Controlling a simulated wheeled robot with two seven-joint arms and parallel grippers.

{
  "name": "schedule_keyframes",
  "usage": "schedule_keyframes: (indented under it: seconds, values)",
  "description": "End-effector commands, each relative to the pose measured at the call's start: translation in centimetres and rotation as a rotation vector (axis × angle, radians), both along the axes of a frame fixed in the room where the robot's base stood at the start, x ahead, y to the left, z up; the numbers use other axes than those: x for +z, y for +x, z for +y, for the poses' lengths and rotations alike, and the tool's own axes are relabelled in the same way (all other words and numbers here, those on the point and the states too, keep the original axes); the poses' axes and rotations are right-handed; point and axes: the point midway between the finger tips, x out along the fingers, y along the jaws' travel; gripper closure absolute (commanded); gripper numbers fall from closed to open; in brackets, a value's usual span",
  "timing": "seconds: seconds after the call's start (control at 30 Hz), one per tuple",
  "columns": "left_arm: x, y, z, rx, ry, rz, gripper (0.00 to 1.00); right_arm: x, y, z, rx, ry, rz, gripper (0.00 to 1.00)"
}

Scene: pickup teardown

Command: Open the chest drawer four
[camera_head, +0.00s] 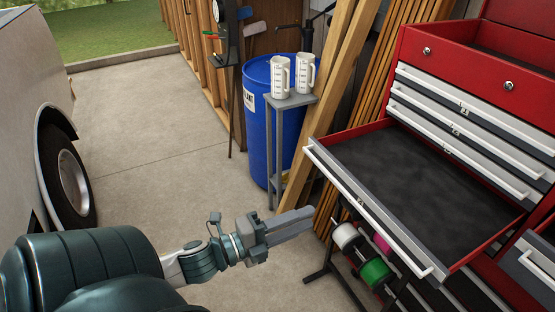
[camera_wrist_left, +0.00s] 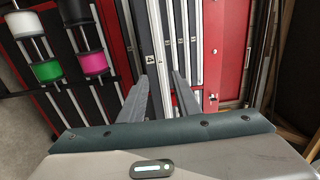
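The red tool chest (camera_head: 470,70) stands at the right in the head view. Three grey-fronted drawers with white bar handles are shut below its red top section. Below these, a wide drawer (camera_head: 415,185) is pulled far out, with a dark, empty floor and a white handle (camera_head: 375,215) along its front. My left gripper (camera_head: 302,224) is left of that drawer's front, apart from the handle. In the left wrist view its two fingers (camera_wrist_left: 160,80) are spread with nothing held, pointing toward the drawer fronts. My right gripper is not in view.
Spools on a rack (camera_head: 375,272) stand under the open drawer; they also show in the left wrist view (camera_wrist_left: 95,62). A small grey stand with two white jugs (camera_head: 280,76) is beside a blue barrel (camera_head: 255,130). Wooden boards lean behind. Concrete floor (camera_head: 150,150) is free at left.

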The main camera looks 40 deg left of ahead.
Motion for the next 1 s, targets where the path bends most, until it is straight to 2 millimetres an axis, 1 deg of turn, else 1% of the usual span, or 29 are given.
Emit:
schedule_keyframes:
  seconds: [0.03,0.2,0.4,0.5,0.67,1.0]
  values:
    - [-0.3,-0.7,0.2,0.000,-0.001,0.001,0.70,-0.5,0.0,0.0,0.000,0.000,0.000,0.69]
    - [-0.3,-2.6,0.9,0.001,-0.001,0.003,0.70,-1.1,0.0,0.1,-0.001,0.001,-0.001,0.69]
    - [-0.2,-4.4,1.6,0.001,-0.001,0.000,0.70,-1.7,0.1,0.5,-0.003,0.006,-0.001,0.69]
    - [-0.1,-4.9,1.8,0.001,-0.001,0.000,0.70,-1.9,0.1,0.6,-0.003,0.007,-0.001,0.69]
    - [0.0,-5.4,1.9,0.000,0.000,0.000,0.70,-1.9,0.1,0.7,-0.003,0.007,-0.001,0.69]
    - [0.0,-5.4,2.0,0.000,0.000,-0.001,0.70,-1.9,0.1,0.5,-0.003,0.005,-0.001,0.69]
